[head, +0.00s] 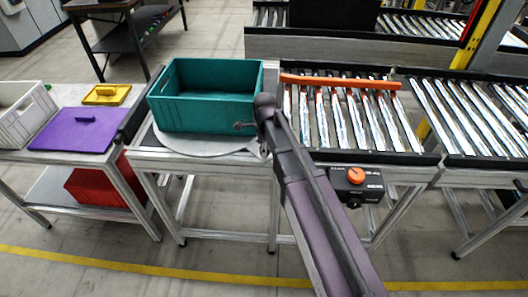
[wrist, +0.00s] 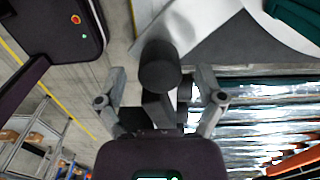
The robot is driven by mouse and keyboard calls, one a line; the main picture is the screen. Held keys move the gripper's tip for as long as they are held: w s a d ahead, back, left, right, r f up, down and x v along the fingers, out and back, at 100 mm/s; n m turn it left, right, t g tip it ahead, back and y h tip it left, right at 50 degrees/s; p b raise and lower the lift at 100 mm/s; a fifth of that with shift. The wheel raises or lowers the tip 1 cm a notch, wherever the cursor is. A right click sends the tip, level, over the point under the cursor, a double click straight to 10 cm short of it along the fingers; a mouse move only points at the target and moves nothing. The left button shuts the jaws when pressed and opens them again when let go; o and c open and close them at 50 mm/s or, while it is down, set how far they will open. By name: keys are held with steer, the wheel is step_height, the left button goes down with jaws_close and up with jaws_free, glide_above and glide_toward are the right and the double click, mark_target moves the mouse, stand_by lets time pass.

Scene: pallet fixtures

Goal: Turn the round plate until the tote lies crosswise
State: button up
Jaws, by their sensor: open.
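The teal tote (head: 200,112) sits on the pale round plate (head: 190,145) in the head view, its long side running left to right, slightly askew. A corner of the tote (wrist: 303,14) shows at the upper right in the wrist view. The plate's pale curved edge (wrist: 205,22) is at the top there. A dark round knob (wrist: 160,66) stands by that edge. My gripper (wrist: 161,75) is open, with one finger on each side of the knob and gaps visible.
A roller conveyor (head: 345,115) with an orange bar (head: 340,82) lies to the right. A control box with an orange knob (head: 356,176) hangs on its front.

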steer(key=shift+f, duration=0.3)
jaws_close()
stand_by(0.3)
steer(key=shift+s, duration=0.1)
